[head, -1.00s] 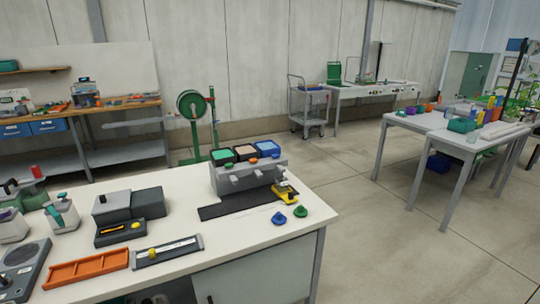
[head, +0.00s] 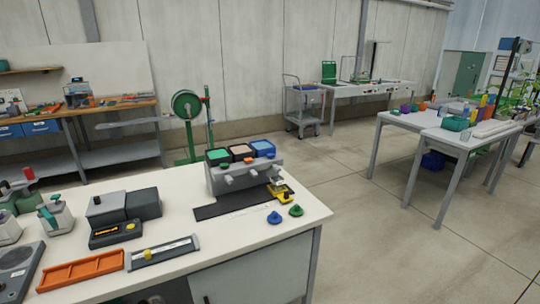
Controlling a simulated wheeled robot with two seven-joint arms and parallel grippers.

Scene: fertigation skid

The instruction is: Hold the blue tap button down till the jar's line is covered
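A grey dispenser (head: 243,177) stands at the back right of the near bench. It carries a green, a tan and a blue tank (head: 262,147) on top, with pale taps along its front. A small green button and an orange one show on its front; I cannot make out a blue tap button. A small yellow device (head: 283,191) sits by the dispenser's right end. Something pale stands at its back under the right tap; I cannot tell whether it is the jar, and no line is readable. Neither of my grippers is in view.
A blue cone-shaped piece (head: 274,217) and a green one (head: 296,210) lie near the bench's right edge. A dark mat (head: 220,208) lies before the dispenser. An orange tray (head: 82,270), a black gauge and grey boxes fill the left. Floor to the right is open.

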